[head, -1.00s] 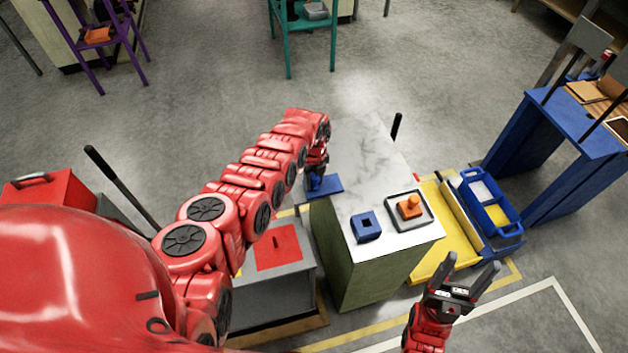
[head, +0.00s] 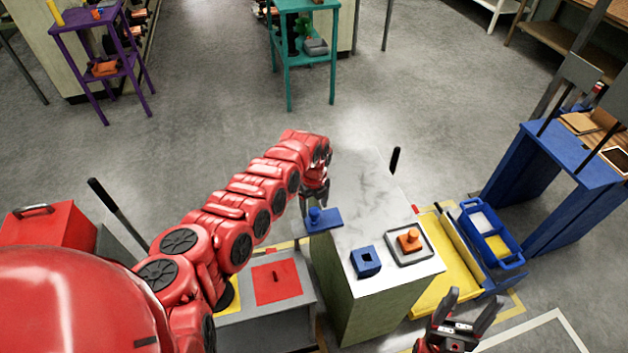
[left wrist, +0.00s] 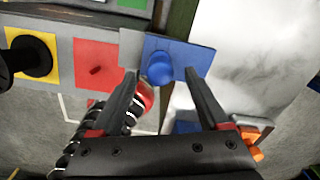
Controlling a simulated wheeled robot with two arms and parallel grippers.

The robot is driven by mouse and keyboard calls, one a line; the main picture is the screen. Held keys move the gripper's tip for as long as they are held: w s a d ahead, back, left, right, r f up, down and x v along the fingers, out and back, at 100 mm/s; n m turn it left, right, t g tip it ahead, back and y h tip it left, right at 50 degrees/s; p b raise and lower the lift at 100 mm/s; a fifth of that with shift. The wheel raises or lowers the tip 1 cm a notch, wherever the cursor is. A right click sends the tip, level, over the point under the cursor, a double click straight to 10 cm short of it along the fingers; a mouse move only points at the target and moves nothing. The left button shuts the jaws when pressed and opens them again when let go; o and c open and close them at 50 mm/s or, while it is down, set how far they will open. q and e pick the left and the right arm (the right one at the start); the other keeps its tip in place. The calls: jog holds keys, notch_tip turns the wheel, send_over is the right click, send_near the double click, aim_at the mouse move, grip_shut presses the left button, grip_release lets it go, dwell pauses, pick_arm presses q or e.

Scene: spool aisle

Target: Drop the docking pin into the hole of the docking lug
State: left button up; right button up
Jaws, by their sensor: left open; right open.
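A blue plate with an upright round-topped blue knob (head: 315,215) lies at the left edge of the pale cabinet top, partly overhanging it. A blue block with a square hole (head: 366,261) stands nearer on that top. An orange knobbed piece (head: 410,240) sits in a grey tray beside it. I cannot tell which is the docking pin. My left gripper (head: 311,204) is open and empty by the blue knob. In the left wrist view the knob (left wrist: 160,68) shows between the fingertips, apart from both. My right gripper (head: 467,302) is open and empty, right of the cabinet.
A grey box with a red panel (head: 277,281) stands left of the cabinet (head: 378,306). A yellow platform (head: 437,275) and a blue divided bin (head: 492,232) are to its right. A black post (head: 395,160) rises behind. The far part of the top is clear.

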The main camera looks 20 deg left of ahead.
pick_arm(q)
notch_tip(320, 180, up, 12)
jog(key=b, duration=0.3)
jog(key=shift+r, duration=0.1)
